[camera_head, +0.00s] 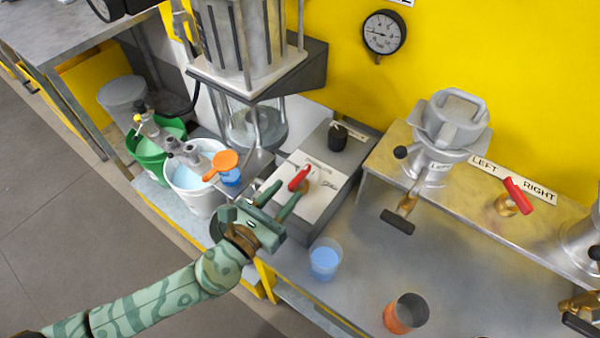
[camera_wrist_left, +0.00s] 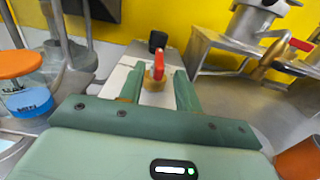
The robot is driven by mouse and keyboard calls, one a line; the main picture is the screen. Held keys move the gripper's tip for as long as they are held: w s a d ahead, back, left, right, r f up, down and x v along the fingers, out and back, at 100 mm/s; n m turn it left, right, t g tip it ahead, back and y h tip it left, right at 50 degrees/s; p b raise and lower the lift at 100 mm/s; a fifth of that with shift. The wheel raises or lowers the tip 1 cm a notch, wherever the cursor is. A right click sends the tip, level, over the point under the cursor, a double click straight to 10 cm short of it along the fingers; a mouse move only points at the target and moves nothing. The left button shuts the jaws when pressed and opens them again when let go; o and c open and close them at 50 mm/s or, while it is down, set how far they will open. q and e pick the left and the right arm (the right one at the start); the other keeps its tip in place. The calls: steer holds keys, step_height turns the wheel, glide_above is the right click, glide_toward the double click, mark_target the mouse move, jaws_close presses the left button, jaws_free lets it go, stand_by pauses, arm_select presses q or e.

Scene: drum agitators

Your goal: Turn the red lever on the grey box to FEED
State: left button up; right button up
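The grey box (camera_head: 345,164) stands on the bench with a pale plate on its top. The red lever (camera_head: 299,178) sits on that plate; its brass base shows beneath it in the left wrist view, where the red lever (camera_wrist_left: 158,63) stands up. The plate's lettering is too small to read, so I cannot tell where FEED is. My left gripper (camera_head: 276,199) is open, its two green fingers pointing toward the lever. In the left wrist view the lever appears between the open fingers (camera_wrist_left: 157,88), with no visible contact. My right gripper is not in view.
A black knob (camera_head: 338,136) rises from the box's back. A blue cup (camera_head: 325,260) and an orange cup (camera_head: 405,314) stand on the bench. White (camera_head: 200,200) and green (camera_head: 142,150) buckets stand left. Another red lever (camera_head: 517,195) is on the raised shelf.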

mark_target(289, 188)
arm_select(q)
steer(key=x, duration=0.5)
steer(key=shift+w, duration=0.1)
steer(key=shift+w+d, duration=0.35)
steer(key=shift+w, duration=0.1)
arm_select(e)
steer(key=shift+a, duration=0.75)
arm_select(q)
jaws_close()
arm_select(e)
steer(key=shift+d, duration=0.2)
